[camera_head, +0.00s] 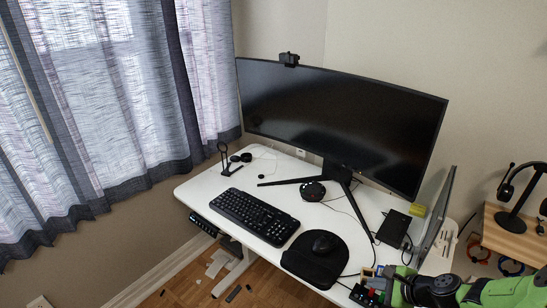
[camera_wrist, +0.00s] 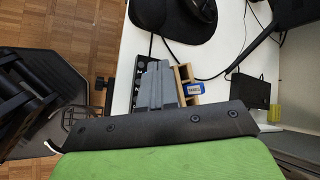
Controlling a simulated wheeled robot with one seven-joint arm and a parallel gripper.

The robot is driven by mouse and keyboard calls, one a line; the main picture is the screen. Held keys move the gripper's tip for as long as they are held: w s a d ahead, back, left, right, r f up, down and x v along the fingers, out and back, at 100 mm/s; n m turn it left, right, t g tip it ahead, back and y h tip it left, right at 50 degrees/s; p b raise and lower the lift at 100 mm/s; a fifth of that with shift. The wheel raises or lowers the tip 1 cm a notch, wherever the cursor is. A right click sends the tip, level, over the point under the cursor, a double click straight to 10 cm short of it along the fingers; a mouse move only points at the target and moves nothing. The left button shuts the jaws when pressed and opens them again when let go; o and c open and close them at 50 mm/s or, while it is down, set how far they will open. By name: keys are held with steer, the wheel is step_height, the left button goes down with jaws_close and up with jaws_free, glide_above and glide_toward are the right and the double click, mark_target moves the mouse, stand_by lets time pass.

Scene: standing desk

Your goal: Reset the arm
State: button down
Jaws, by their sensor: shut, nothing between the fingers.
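My arm, with green and black links, reaches in at the lower right of the head view. My gripper (camera_head: 366,290) is at the desk's near right edge there, small and partly mixed with the items around it. In the wrist view, my gripper (camera_wrist: 157,68) shows as grey fingers close together beyond a dark bar and a green link. The fingers are shut with nothing held. They are beside a small wooden-coloured holder (camera_wrist: 187,73) with a blue item (camera_wrist: 193,90); whether they touch it I cannot tell.
The white desk (camera_head: 210,184) carries a wide monitor (camera_head: 340,122), a keyboard (camera_head: 245,215), a mouse (camera_head: 325,243) on a black mouse pad (camera_head: 303,259), and a black box (camera_head: 394,227). A headphone stand (camera_head: 517,222) is at the right. Cables cross the desk near my gripper.

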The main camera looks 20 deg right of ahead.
steer(key=s+a+r+n+g+h+p, duration=0.15)
steer(key=a+r+n+g, duration=0.35)
steer(key=a+r+n, duration=0.8)
steer(key=s+a+r+n+t+h+p, duration=0.1)
steer(key=s+a+r+n+t, duration=0.1)
steer(key=s+a+r+n, duration=0.8)
steer(key=s+r, duration=0.2)
steer(key=s, duration=0.1)
steer(key=shift+a+h, duration=0.1)
steer(key=shift+h, duration=0.15)
steer(key=shift+s, duration=0.1)
